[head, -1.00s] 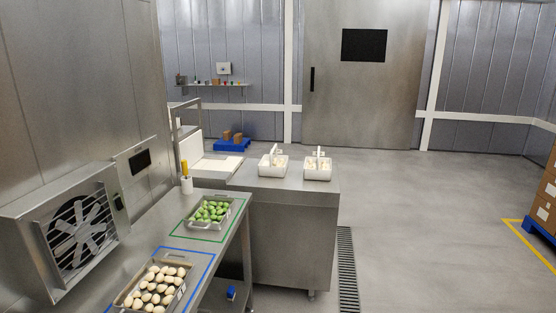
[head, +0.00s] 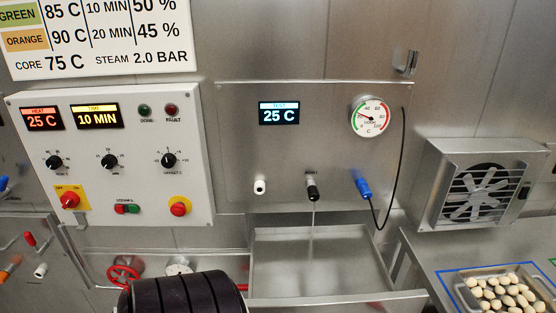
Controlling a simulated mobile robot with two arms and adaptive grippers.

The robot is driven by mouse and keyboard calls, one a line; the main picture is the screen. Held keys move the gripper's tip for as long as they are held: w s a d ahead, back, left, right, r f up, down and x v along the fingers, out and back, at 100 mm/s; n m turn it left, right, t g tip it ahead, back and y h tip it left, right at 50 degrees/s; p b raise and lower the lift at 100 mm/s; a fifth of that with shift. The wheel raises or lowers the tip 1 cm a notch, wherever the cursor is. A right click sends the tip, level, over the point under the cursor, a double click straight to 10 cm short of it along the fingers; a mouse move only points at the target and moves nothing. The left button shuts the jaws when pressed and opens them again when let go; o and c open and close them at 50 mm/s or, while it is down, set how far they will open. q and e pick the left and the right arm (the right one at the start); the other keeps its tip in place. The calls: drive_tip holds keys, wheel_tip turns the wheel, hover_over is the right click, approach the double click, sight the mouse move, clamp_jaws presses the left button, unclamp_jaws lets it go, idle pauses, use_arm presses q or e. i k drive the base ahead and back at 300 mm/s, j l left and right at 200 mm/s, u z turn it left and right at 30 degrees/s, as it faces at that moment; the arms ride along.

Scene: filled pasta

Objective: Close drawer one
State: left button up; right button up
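No part in view is readably marked as drawer one. An open-topped steel basin or drawer (head: 318,298) sits below the steel panel (head: 240,150), at the bottom middle of the head view. Its inside shows from above, and its front rim is near the bottom edge. I cannot tell whether it slides. A thin pale line runs down into it from a black-tipped nozzle (head: 313,192). Neither of my grippers is in view.
A white control box (head: 110,185) with knobs and displays is at left. Red and white valve wheels (head: 124,272) sit below it. A fan unit (head: 475,185) and a tray of pale egg-shaped items (head: 463,296) on the counter are at right. A black cable hangs by the gauge (head: 369,116).

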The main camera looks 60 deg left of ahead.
sight(342, 269)
drive_tip(key=u, duration=1.55)
